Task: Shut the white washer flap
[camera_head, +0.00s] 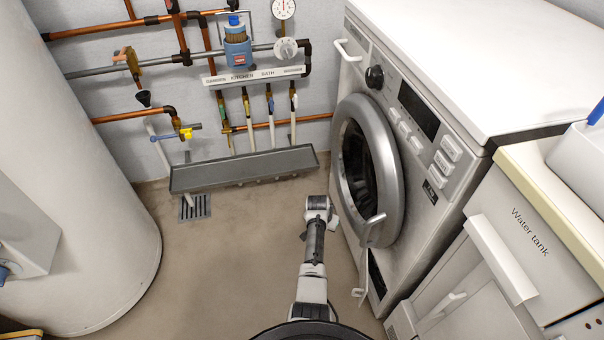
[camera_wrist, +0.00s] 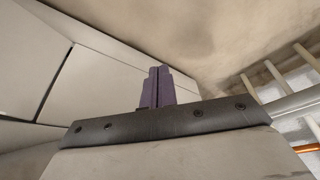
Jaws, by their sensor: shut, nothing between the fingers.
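The washer (camera_head: 440,185) stands at the right of the head view. Its white flap (camera_head: 362,272) is a thin panel low on the front, seen nearly edge-on and standing out from the machine. A dark opening (camera_head: 376,277) shows beside it. My gripper (camera_head: 332,214) is low in front of the washer, left of and beyond the flap, apart from it as far as I can see. In the wrist view its purple fingers (camera_wrist: 157,88) are together and empty. Pale panels show at the left there, but I cannot tell which one is the flap.
The washer's round door (camera_head: 368,170) looks closed, with a handle at its lower edge. A water tank cabinet (camera_head: 520,240) stands at the near right. A grey trough (camera_head: 245,169) and pipes line the back wall. A white cylinder (camera_head: 75,190) stands left; the floor between is clear.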

